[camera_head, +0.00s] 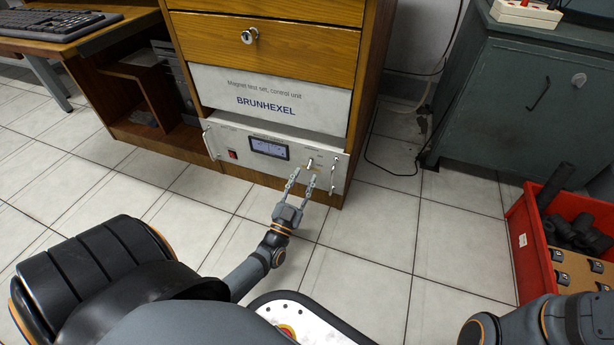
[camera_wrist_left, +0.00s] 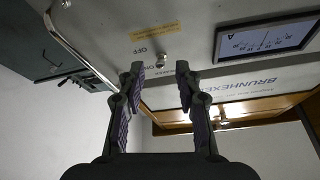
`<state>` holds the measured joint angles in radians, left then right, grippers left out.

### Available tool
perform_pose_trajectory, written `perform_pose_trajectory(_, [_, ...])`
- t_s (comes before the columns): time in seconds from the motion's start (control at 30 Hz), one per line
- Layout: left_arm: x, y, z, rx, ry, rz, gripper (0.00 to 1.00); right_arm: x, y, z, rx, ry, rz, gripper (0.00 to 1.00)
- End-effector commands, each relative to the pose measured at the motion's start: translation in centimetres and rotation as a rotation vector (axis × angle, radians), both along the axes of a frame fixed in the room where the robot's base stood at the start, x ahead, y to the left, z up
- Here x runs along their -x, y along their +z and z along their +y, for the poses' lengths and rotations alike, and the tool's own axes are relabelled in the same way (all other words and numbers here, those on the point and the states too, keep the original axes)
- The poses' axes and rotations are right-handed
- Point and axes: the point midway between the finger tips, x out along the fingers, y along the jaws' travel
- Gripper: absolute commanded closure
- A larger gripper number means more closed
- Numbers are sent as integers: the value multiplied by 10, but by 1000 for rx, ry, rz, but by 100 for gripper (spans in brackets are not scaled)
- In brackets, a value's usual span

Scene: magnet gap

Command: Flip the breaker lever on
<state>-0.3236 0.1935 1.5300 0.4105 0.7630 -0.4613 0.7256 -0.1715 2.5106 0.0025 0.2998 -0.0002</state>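The breaker lever (camera_head: 309,163) is a small metal toggle on the right part of the white control unit's front panel (camera_head: 210,140). In the left wrist view the lever (camera_wrist_left: 161,60) shows beside an "OFF" label, with a partly covered "ON" label nearby and a yellow sticker (camera_wrist_left: 155,32). I cannot tell clearly which way it is set. My left gripper (camera_head: 303,176) is open in front of the panel. In the left wrist view its fingertips (camera_wrist_left: 160,70) stand on either side of the lever, apparently a little short of it. My right gripper is out of view.
The panel also has a meter display (camera_head: 269,148), a red switch (camera_head: 233,155) and metal handles (camera_head: 334,173). Wooden drawers (camera_head: 270,42) are above. A red crate (camera_head: 522,245) with dark parts stands at right, below a green cabinet (camera_head: 520,100). Tiled floor (camera_head: 375,235) is clear between.

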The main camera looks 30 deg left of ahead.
Motion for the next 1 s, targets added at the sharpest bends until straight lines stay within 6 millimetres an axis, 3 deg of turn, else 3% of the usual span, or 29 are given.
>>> perform_pose_trajectory(0.03, [-7, -1, 1, -1, -1, -3, 66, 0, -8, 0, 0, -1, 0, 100])
perform_pose_trajectory(0.2, [-22, 7, 4, 1, 1, 0, 66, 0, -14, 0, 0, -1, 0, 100])
perform_pose_trajectory(0.47, [-24, 10, 4, 0, 0, 1, 66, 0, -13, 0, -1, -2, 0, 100])
perform_pose_trajectory(0.73, [-24, 10, 4, 1, 0, 2, 98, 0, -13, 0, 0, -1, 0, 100])
perform_pose_trajectory(1.0, [-24, 10, 4, 1, 1, 3, 100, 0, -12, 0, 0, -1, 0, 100])
